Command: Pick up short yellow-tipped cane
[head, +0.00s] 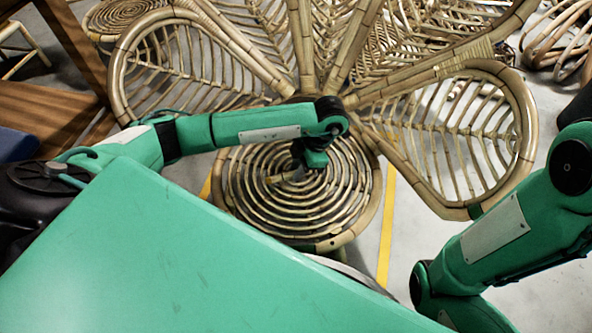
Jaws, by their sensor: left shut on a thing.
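My left gripper (299,166) hangs from my left wrist above the round coiled rattan seat (345,225). It is shut on a short pale cane (280,178), a small piece of which shows at its left over the seat's middle. The cane's other end is hidden behind the gripper, and I cannot make out a yellow tip at this size. My right arm comes in at the right edge, but its gripper is not in view.
A large petal-shaped rattan chair back (185,65) rises behind the seat, with another petal (470,115) at the right. A wooden bench (45,100) stands at the left. Several rattan hoops (560,42) lie at the top right. Grey floor with yellow line (387,220) is free right of the seat.

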